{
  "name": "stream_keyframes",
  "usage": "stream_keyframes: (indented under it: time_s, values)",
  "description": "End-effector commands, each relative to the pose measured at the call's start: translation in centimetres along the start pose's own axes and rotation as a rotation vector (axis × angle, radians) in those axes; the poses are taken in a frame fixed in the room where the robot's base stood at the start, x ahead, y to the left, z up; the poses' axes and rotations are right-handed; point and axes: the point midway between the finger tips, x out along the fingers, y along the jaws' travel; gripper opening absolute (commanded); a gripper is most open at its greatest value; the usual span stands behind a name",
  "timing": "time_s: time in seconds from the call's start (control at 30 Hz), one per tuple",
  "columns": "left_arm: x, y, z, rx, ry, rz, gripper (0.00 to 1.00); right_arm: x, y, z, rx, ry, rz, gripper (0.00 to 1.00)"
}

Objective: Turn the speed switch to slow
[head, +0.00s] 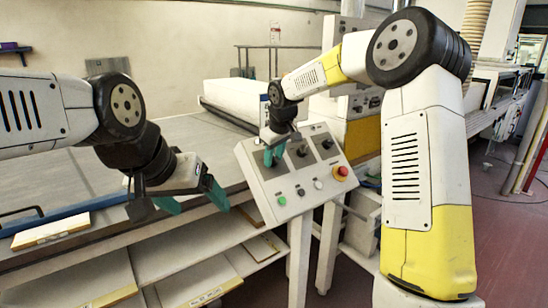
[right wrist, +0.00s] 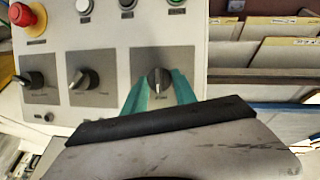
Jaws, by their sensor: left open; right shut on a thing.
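The grey control panel (head: 290,186) stands tilted on legs and carries three black rotary switches. My right gripper (head: 273,155) is at the panel's left switch, shut around its knob. In the right wrist view, the panel appears turned round and this switch (right wrist: 158,79) is the rightmost. The teal fingers of my right gripper (right wrist: 158,92) sit on either side of the knob, whose pale mark stands about upright in that view. Its lettering is too small to read. My left gripper (head: 192,201) is open and empty, over the table's front edge, left of the panel.
The other two switches (right wrist: 84,79) (right wrist: 35,81) sit beside the gripped one. A red emergency button (head: 341,172) and a green button (head: 281,200) are on the panel. A grey table (head: 60,160) with shelves beneath is at left.

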Motion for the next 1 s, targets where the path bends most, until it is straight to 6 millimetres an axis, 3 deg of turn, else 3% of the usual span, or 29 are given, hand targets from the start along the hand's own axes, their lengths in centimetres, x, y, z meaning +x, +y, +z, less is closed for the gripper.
stream_keyframes:
  time_s: [0.37,1.0]
  values:
    - [0.0,0.0,0.0,0.0,0.0,0.0,0.81,-0.09,-0.22,0.0,-0.183,0.012,0.076,0.0]
    - [0.0,0.0,0.0,0.0,0.0,0.0,0.81,0.03,-0.66,0.31,-0.724,0.046,0.296,0.0]
